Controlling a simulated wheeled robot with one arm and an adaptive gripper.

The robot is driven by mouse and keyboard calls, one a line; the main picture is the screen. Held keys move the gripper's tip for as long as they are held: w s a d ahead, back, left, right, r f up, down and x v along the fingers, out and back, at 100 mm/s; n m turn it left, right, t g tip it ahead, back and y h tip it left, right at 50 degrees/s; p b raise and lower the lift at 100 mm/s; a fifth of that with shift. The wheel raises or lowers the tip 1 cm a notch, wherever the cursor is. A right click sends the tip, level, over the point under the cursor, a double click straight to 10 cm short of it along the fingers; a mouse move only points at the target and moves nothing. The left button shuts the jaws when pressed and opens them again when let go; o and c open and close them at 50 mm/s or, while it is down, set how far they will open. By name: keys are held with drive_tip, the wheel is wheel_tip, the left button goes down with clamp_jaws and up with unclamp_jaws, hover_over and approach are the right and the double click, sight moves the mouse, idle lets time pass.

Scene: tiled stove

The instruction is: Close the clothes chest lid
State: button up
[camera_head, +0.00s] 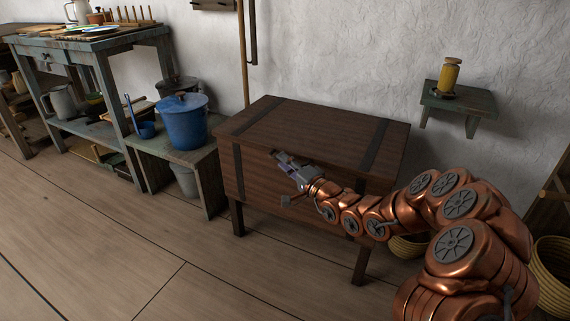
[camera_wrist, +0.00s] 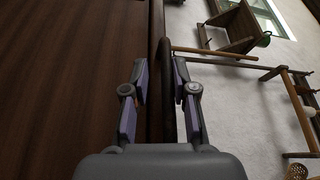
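The clothes chest (camera_head: 250,177) is a dark brown wooden box on legs against the wall. Its lid (camera_head: 310,128), with two darker bands, lies level over the box, and I see no clear gap beneath it. My gripper (camera_head: 281,158) is at the chest's front, close to the lid's front edge. In the wrist view my gripper (camera_wrist: 160,90) is open, its two fingers apart. A dark wooden edge (camera_wrist: 157,40) of the chest runs between and beyond the fingers; I cannot tell whether they touch it. Brown chest planks (camera_wrist: 65,80) fill the left side there.
A low bench (camera_head: 205,165) with a blue bucket (camera_head: 184,122) stands left of the chest. A workbench (camera_head: 85,45) with crockery is further left. A wall shelf (camera_head: 460,100) holds a yellow jar (camera_head: 449,75). A basket (camera_head: 552,265) is at right. Floor in front is clear.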

drive_tip(key=shift+d, duration=0.15)
drive_tip(key=v, duration=1.1)
drive_tip(key=shift+s+d, duration=0.2)
drive_tip(key=shift+s, duration=0.1)
drive_tip(key=shift+f, duration=0.1)
